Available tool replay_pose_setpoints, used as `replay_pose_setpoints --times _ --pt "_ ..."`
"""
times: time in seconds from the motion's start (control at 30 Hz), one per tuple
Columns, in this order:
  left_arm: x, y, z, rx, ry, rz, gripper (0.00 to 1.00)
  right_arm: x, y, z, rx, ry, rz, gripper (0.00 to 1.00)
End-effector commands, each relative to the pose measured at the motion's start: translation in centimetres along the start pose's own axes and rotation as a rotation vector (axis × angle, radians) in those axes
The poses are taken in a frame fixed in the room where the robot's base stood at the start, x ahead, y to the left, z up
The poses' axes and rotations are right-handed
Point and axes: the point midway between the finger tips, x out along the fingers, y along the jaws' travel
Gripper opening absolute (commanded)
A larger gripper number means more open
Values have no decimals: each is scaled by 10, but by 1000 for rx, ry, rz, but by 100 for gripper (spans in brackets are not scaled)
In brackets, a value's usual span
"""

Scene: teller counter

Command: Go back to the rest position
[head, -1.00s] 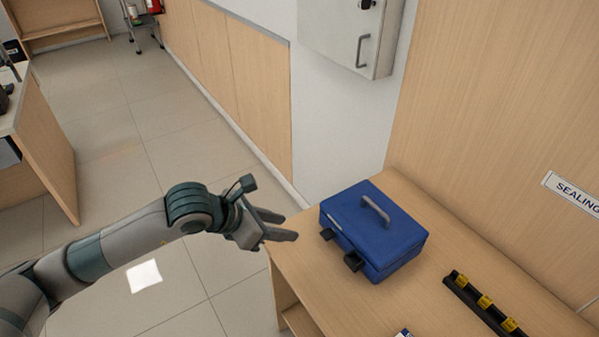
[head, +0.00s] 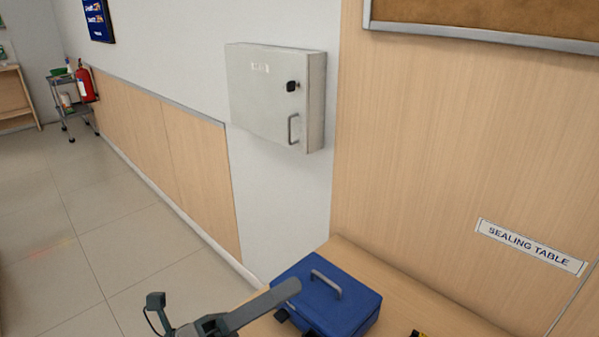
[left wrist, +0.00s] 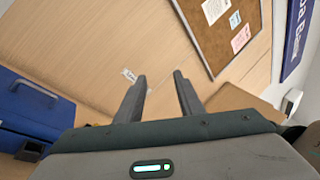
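My left gripper (head: 262,312) shows at the bottom of the head view, left of and partly in front of the blue cash box. In the left wrist view its two fingers (left wrist: 159,84) stand apart with nothing between them. The blue cash box (head: 345,308) sits closed on the wooden sealing table (head: 405,303), its grey handle on top. The box also shows at the left of the left wrist view (left wrist: 40,115). My right gripper is in neither view.
A grey wall cabinet (head: 265,95) hangs behind the table. A "SEALING TABLE" sign (head: 530,247) is on the wood panel. A cork board (head: 490,22) is above. A trolley (head: 70,100) and a red fire extinguisher (head: 86,84) stand far left. The tiled floor at left is clear.

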Motion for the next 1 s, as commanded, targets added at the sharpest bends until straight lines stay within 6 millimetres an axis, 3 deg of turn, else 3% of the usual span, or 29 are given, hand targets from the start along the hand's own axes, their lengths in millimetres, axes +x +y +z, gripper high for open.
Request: replay_pose_setpoints --times 0.13,0.27,0.4,0.53,0.67,0.77,1.0 --pt "-16 -10 41 -217 -263 -73 34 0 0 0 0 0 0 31" --pt "-44 1 77 -406 -503 -97 34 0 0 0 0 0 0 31" --pt "-87 32 102 -614 -764 -79 34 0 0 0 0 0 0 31" --pt "-134 73 107 -805 -1002 -22 34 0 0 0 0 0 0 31" --pt "-185 118 89 -993 -1228 72 34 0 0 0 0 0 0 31" --pt "-221 148 63 -1128 -1381 163 34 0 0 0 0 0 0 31" --pt "-292 196 -32 -1427 -1679 435 34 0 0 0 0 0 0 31"
